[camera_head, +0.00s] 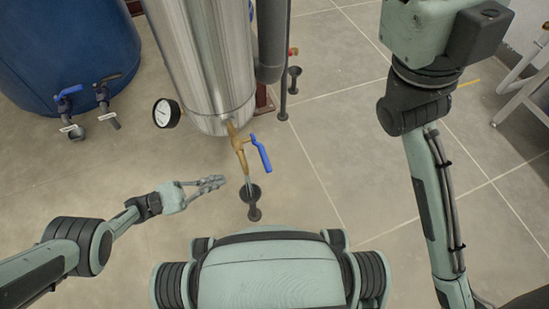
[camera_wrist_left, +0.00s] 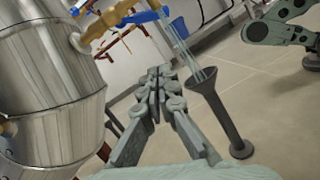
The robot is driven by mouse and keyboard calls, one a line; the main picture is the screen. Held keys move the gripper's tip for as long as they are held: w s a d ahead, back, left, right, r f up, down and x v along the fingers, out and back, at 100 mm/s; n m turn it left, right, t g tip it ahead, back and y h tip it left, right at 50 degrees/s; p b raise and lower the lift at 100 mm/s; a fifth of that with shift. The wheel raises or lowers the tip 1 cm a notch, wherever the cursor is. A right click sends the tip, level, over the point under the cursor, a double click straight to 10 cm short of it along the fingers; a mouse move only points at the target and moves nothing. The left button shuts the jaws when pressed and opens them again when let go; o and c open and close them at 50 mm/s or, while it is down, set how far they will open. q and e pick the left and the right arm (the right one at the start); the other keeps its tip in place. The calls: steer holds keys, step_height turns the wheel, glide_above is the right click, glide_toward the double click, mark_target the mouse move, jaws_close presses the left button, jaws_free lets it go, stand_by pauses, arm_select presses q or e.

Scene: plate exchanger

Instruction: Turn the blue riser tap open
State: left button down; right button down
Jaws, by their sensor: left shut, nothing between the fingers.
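A brass tap with a blue lever (camera_head: 261,153) hangs below the steel cylinder; its lever runs roughly along the brass outlet pipe. In the left wrist view the blue lever (camera_wrist_left: 141,17) is at the top, beyond my fingertips. Pale streaks, which look like water, run from its outlet down to a dark funnel (camera_head: 254,192). My left gripper (camera_head: 222,182) is shut and empty, left of the outlet and apart from the lever. Its fingers (camera_wrist_left: 160,75) point toward the tap side in the wrist view. My right gripper is out of view; only its arm shows.
The steel cylinder (camera_head: 203,60) with a round gauge (camera_head: 166,113) stands above and left of the tap. A blue tank (camera_head: 60,45) with a blue-handled tap (camera_head: 69,92) and a black-handled tap (camera_head: 105,88) is further left.

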mark_target(262, 153)
arm_select(q)
steer(key=d+r, duration=0.6)
steer(key=d, duration=0.4)
steer(key=shift+w+d, duration=0.35)
steer(key=shift+w, duration=0.1)
steer(key=n, duration=0.1)
steer(key=n+p, duration=0.1)
steer(key=n+t+p, duration=0.1)
steer(key=n, duration=0.1)
steer(key=shift+s+d+r, duration=0.1)
steer(key=shift+s+r, duration=0.2)
